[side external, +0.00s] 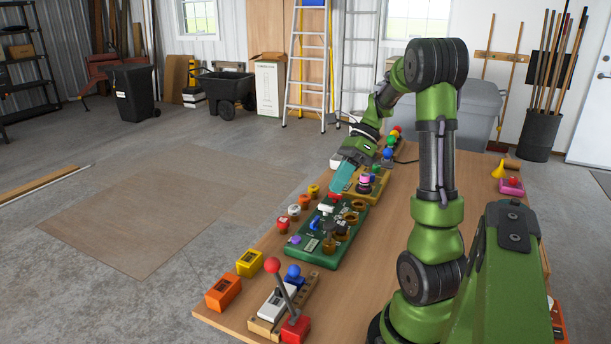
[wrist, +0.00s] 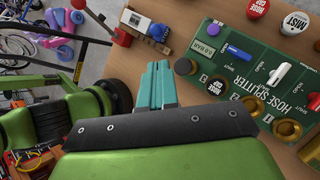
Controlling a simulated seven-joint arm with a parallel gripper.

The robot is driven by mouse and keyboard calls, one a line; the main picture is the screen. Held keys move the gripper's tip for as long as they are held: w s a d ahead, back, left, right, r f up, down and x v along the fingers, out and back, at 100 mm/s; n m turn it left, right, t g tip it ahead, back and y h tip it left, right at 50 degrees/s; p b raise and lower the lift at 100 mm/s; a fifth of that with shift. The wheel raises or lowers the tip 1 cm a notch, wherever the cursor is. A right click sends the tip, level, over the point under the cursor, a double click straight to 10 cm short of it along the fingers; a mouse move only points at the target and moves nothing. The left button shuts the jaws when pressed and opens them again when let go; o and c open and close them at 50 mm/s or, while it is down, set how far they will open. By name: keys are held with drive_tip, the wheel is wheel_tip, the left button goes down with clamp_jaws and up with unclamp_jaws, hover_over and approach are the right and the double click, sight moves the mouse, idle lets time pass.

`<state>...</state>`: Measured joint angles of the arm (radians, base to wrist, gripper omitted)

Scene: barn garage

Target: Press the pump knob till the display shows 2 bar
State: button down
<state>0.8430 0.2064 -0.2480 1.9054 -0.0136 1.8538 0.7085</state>
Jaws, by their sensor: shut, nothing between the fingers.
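The green hose splitter board (side external: 318,259) lies on the table, and its near part shows in the wrist view (wrist: 250,75). A separate blue ball knob (wrist: 157,32) stands on a wooden base. I cannot tell which knob is the pump's. My gripper (side external: 338,190) is shut and empty, above the board's far end in the side view. Its teal fingers (wrist: 161,65) touch no knob in the wrist view.
Several capped posts line the board's left side. Yellow (side external: 249,263) and orange (side external: 223,293) boxes sit near the table's left edge. Bare table lies right of the board.

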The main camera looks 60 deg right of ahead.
sight(331, 222)
drive_tip(key=r+m, duration=0.1)
drive_tip(key=w+a+r+m+y, duration=0.1)
drive_tip(key=shift+r+m+t, duration=0.1)
drive_tip(key=shift+m+t, duration=0.2)
drive_tip(key=shift+f, duration=4.4)
drive_tip(key=shift+f, duration=0.1)
drive_tip(key=shift+f, duration=0.35)
drive_tip(key=shift+f, duration=1.65)
drive_tip(key=shift+r, duration=2.1)
